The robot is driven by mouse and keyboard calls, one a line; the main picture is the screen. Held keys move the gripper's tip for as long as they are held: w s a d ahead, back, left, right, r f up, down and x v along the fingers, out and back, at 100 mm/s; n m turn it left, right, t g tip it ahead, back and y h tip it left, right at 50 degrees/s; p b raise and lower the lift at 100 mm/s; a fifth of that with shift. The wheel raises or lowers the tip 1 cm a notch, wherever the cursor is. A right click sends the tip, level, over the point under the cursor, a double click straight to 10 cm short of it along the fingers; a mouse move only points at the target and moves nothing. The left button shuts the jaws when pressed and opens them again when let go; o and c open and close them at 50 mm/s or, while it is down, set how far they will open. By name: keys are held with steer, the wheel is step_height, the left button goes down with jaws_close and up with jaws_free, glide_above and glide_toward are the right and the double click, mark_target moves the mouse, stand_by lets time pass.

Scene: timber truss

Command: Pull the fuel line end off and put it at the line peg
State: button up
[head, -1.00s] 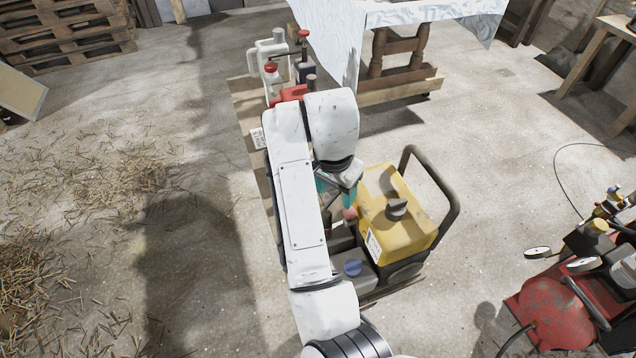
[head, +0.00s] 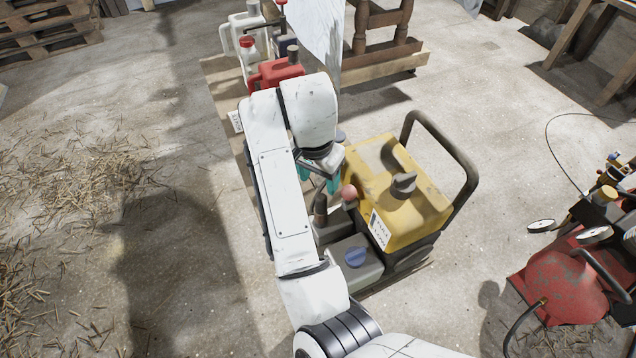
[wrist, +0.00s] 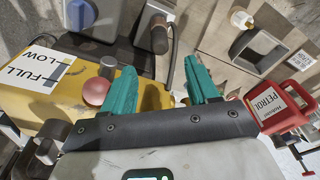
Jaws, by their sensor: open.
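I cannot tell which part is the line's end. My gripper (head: 318,182) has teal fingers, spread and empty in the wrist view (wrist: 160,66), just above the machine. I cannot pick out the line peg.
A blue cap (head: 356,257) tops the grey housing. A black handle (head: 455,160) arches beyond the machine. A red petrol can (head: 272,73) and a white jug (head: 243,38) stand on a pallet behind my arm. A red machine (head: 560,285) is at right.

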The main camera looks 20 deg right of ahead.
mark_target(321, 196)
steer(key=f, duration=0.7)
steer(key=d+f, duration=0.1)
steer(key=f, duration=0.3)
steer(key=shift+w, duration=0.3)
jaws_close()
stand_by(0.5)
stand_by(1.2)
steer(key=shift+r+p, duration=0.55)
steer(key=shift+r, duration=0.1)
stand_by(0.4)
steer(key=c, duration=0.7)
jaws_free()
jaws_close()
